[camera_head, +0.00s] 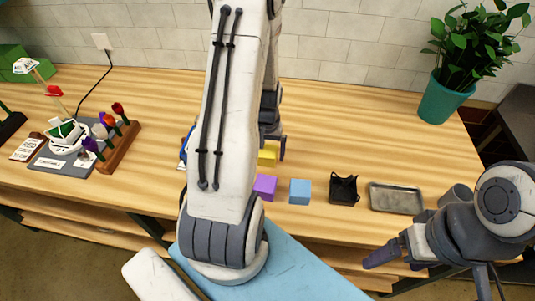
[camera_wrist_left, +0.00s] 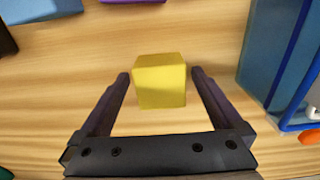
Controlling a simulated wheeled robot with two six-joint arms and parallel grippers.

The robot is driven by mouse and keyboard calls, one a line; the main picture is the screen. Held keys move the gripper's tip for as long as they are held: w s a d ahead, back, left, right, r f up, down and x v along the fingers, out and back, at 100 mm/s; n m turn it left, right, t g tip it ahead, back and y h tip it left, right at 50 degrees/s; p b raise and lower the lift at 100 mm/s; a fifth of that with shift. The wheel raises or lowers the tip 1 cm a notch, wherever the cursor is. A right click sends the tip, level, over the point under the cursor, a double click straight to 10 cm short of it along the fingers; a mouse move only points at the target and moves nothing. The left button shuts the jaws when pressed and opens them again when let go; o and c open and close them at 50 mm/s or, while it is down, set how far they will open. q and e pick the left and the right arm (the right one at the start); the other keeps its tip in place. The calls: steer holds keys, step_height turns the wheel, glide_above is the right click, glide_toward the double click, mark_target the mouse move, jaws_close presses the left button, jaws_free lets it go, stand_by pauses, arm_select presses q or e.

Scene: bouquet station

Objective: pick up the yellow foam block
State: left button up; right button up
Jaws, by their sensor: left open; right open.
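The yellow foam block (camera_head: 268,154) sits on the wooden table, partly hidden by my left arm in the head view. In the left wrist view the yellow block (camera_wrist_left: 160,82) lies between the two dark fingers. My left gripper (camera_wrist_left: 160,76) is open, with one finger on each side of the block and a visible gap on both sides. In the head view my left gripper (camera_head: 270,148) is mostly hidden behind its own arm. My right gripper (camera_head: 385,254) is open and empty, low at the right by the table's front edge.
A purple block (camera_head: 265,187), blue block (camera_head: 300,191), black mesh holder (camera_head: 343,190) and metal tray (camera_head: 396,198) line the front. A blue container (camera_wrist_left: 285,50) stands to the right in the wrist view. Flowers in a wooden rack (camera_head: 122,150) are left; a potted plant (camera_head: 445,98) is right.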

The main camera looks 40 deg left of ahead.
arm_select(q)
steer(key=c, duration=1.3)
steer(key=shift+r, duration=0.1)
